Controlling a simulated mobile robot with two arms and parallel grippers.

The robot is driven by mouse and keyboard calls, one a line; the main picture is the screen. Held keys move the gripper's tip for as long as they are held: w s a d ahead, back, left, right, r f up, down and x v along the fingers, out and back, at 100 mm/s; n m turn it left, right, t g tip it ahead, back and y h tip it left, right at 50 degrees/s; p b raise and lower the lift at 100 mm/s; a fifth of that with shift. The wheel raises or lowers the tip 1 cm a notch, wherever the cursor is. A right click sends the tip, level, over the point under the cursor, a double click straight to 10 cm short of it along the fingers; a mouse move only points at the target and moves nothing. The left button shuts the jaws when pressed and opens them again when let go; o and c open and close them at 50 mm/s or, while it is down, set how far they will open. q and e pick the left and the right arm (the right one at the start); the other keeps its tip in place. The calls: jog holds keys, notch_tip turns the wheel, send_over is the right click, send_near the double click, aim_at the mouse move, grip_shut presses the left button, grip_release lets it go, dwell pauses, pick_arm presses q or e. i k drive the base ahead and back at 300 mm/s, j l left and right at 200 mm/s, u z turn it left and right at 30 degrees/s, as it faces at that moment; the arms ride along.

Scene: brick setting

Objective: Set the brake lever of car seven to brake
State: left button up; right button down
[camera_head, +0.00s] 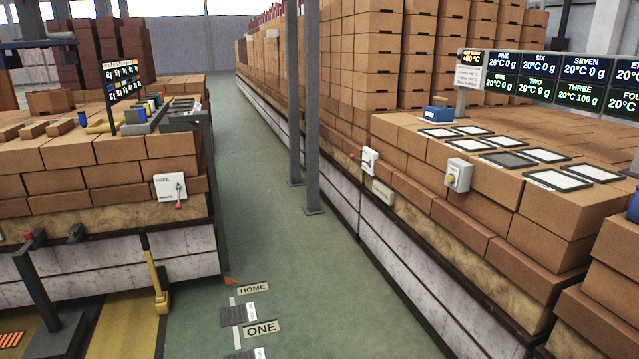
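A white plate (168,187) marked FREE at its upper left is fixed to the side of the brick stack at left. A second word low on the plate is too small to read. A small lever (179,195) with a red knob is mounted on it and points down. No car number shows beside it, so I cannot tell which car it belongs to. A yellow lever-like bar (155,275) stands lower, beside the white-sided base. Neither of my grippers is in view.
A green aisle (260,170) runs clear between the stacks, with two grey posts (301,100) in it. Floor plates read HOME (253,288) and ONE (261,328). At right, a brick-topped base carries white panels (557,180), control boxes (458,175) and a temperature display (580,67) including SEVEN.

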aim_at(351, 157)
jog(key=i, duration=4.05)
jog(key=u, duration=0.4)
